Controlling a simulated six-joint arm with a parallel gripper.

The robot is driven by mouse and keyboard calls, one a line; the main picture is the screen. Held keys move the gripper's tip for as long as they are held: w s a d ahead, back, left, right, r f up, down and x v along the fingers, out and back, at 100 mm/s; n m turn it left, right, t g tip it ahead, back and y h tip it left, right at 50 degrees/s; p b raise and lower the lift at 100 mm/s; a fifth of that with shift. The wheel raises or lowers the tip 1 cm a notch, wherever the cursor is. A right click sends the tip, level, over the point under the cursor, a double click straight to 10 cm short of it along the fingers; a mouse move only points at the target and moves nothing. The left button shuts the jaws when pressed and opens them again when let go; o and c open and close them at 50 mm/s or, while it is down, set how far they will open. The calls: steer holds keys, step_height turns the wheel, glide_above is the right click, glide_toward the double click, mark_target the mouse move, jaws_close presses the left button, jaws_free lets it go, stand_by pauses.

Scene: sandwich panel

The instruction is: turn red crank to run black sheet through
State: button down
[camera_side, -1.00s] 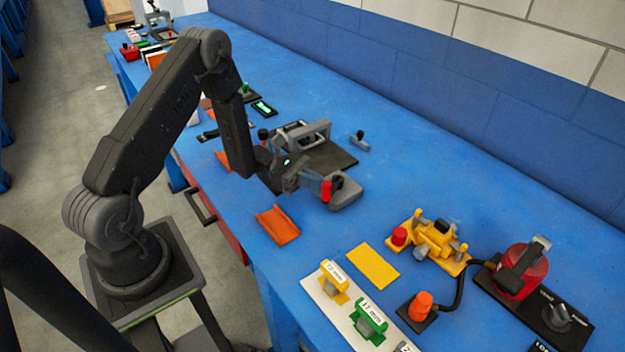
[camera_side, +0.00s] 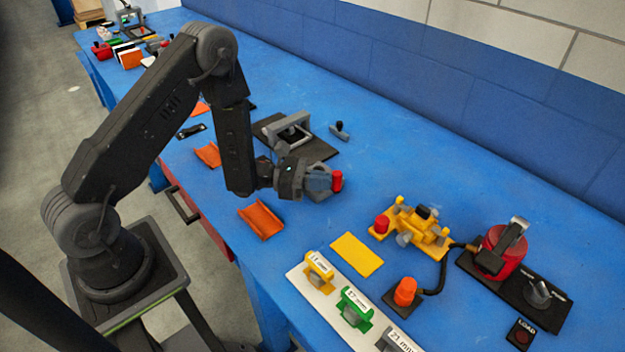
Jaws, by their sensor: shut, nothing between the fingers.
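A red upright knob (camera_side: 337,181), which looks like the crank's handle, shows just right of my gripper (camera_side: 325,182). My gripper is shut, low over the table, beside the knob. I cannot tell whether they touch. A grey housing around the knob is mostly hidden by my gripper. Behind it, a grey frame (camera_side: 288,126) stands on a dark flat plate (camera_side: 318,149). I cannot tell whether that plate is the black sheet or a base; my arm hides part of it.
Orange channel pieces (camera_side: 262,219) lie in front of my gripper. A yellow sheet (camera_side: 357,254), yellow fixture (camera_side: 418,228) and red cylinder (camera_side: 503,250) on a black base are at right. A small grey handled part (camera_side: 340,131) lies behind. Blue table is clear toward the wall.

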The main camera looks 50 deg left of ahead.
mark_target(335, 189)
steer(key=shift+w+d, duration=0.35)
steer(key=shift+w, duration=0.4)
steer(key=shift+w+d, duration=0.35)
steer(key=shift+w, duration=1.9)
steer(key=shift+w+n+t+y, duration=0.5)
steer(key=shift+n+t+y, duration=0.2)
steer(key=shift+t+y, duration=0.1)
steer(key=shift+w+a+n+t+y, duration=0.3)
steer(key=shift+w+n+t+y, duration=0.2)
steer(key=shift+n+t+y, duration=0.4)
steer(key=shift+w+a+n+t+y, duration=0.25)
steer(key=shift+w+n+t+y, duration=0.35)
steer(key=shift+y, duration=0.6)
steer(key=shift+s, duration=0.1)
